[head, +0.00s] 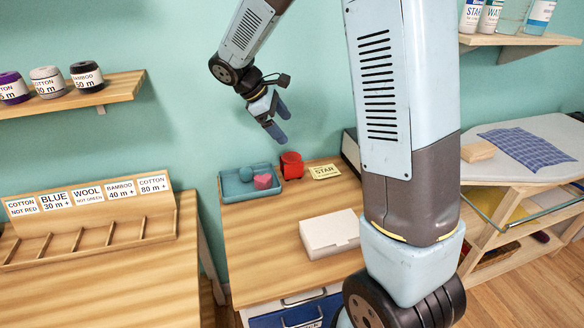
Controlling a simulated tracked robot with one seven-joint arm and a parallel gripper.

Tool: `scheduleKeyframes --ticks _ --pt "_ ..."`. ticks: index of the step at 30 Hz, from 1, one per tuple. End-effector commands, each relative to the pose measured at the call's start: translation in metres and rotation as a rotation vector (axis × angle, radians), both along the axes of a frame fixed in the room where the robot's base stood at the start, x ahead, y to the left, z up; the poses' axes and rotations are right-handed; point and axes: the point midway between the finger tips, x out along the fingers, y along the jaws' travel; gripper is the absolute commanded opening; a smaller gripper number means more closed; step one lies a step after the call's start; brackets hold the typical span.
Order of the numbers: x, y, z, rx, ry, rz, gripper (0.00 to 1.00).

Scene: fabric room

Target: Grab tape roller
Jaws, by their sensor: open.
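A red rounded object (291,165) stands at the back of the middle wooden table, just right of the teal tray (240,196). It may be the tape roller, but it is too small to be sure. My gripper (280,122) is open and empty, in the air above the back of this table. It is above the red object and apart from it, with its fingers pointing down and to the right.
The tray holds a teal round item (246,174) and a pink item (263,182). A yellow card (324,172) and a white box (330,233) lie on the table. A labelled wooden rack (90,228) stands left. A blue checked cloth (527,147) lies on the right-hand board.

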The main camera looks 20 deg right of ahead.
Motion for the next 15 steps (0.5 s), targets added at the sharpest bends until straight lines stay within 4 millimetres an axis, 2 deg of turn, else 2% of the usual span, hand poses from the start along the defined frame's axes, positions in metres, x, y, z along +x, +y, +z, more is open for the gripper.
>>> scheduleKeyframes --ticks 1,9,15 --pt "0.011 0.007 -0.014 -0.025 0.036 0.041 0.95" --pt "0.055 0.034 -0.075 -0.145 0.192 0.236 0.95" --pt "0.071 0.047 -0.103 -0.194 0.256 0.319 0.95"
